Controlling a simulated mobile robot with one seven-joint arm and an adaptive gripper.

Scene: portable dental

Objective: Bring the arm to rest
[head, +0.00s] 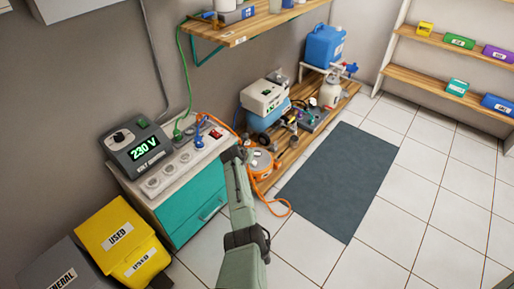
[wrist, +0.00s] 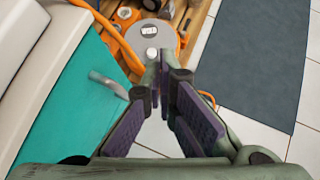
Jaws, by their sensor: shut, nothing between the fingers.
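My arm reaches up from the bottom middle of the head view. My gripper (head: 233,154) is beside the right end of the teal cabinet (head: 192,217). In the wrist view my gripper (wrist: 163,72) has its dark-padded fingers drawn together, with nothing held. Beyond the fingertips is an orange cable reel (head: 262,162) with a grey round top (wrist: 152,42). The fingers overlap the reel in the picture; I cannot tell the exact gap.
A voltmeter (head: 137,146) reading 230 V and a socket strip (head: 177,166) stand on the cabinet. Yellow (head: 117,235) and grey bins are at lower left. A low wooden platform (head: 285,145) holds equipment. A dark mat (head: 340,180) and open tiles lie right.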

